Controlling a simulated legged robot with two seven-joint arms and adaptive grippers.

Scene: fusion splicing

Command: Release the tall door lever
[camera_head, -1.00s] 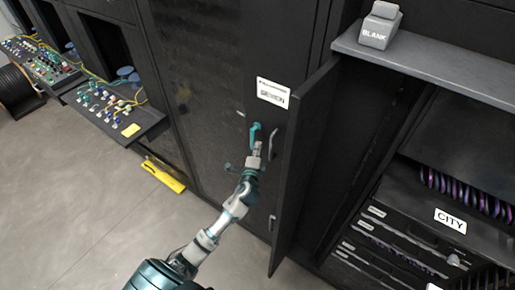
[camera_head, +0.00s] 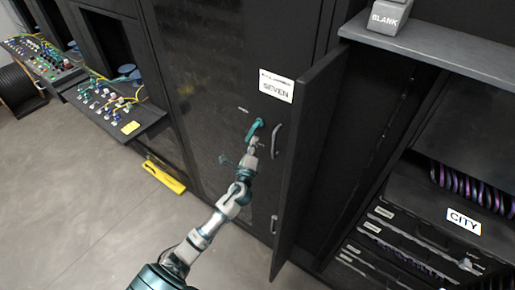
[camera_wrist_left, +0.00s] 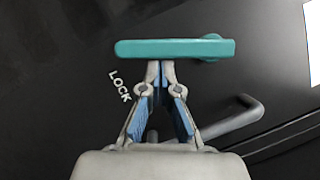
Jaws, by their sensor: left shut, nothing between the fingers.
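The teal door lever (camera_head: 255,130) is on the dark tall cabinet door, below the white label reading SEVEN. In the left wrist view the lever (camera_wrist_left: 170,48) lies across the picture, its pivot end at the right. My left gripper (camera_head: 252,148) is just below the lever in the head view. In the wrist view its fingertips (camera_wrist_left: 160,68) are together at the lever's lower edge, with nothing between them. I cannot tell whether they touch it. The word LOCK (camera_wrist_left: 120,86) is printed on the door beside the fingers. My right gripper is not in view.
A grey handle (camera_head: 277,140) is right of the lever. A narrow door (camera_head: 312,150) stands open further right, beside drawers and a shelf with the BLANK block (camera_head: 388,17). A yellow object (camera_head: 164,178) lies on the floor, and clear floor is at the lower left.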

